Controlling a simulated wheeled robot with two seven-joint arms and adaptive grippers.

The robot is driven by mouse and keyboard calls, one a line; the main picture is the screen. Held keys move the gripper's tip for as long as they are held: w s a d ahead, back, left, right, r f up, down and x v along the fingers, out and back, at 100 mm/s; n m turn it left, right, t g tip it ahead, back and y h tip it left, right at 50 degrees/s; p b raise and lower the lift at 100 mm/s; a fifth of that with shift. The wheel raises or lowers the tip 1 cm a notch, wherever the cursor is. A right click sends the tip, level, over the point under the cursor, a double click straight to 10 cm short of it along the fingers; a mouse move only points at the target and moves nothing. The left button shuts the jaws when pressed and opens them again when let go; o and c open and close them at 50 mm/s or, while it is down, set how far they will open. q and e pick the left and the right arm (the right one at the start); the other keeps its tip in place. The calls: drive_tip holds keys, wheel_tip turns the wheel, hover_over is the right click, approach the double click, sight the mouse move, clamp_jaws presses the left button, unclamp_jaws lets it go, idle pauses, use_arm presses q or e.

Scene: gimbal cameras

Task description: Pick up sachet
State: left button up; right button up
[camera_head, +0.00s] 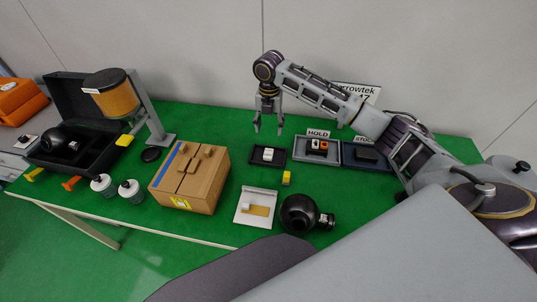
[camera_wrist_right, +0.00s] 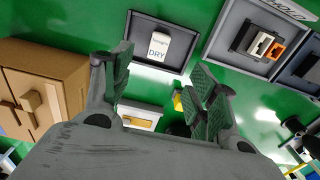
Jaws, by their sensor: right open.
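The sachet (camera_head: 267,154), small and white, lies in a small dark tray (camera_head: 256,164) on the green table. In the right wrist view the sachet (camera_wrist_right: 158,46) carries the word DRY and lies in the dark-rimmed tray (camera_wrist_right: 140,58). My right gripper (camera_head: 268,128) is open and empty, pointing down above and slightly behind the tray. In the right wrist view its fingers (camera_wrist_right: 158,88) stand apart, with the sachet seen beyond the gap between them. My left gripper is not in view.
Trays with a HOLD sign (camera_head: 318,133) stand right of the sachet's tray. A yellow cube (camera_head: 287,178), a white holder (camera_head: 243,212) and a black round device (camera_head: 299,213) sit in front. An open black case (camera_head: 75,98) lies far left.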

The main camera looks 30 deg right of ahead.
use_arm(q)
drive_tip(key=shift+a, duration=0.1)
use_arm(e)
hover_over(269, 152)
wheel_tip(269, 152, down, 7)
drive_tip(key=shift+f, duration=0.75)
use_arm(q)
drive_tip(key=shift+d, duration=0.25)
use_arm(e)
drive_tip(key=shift+w+f, duration=0.1)
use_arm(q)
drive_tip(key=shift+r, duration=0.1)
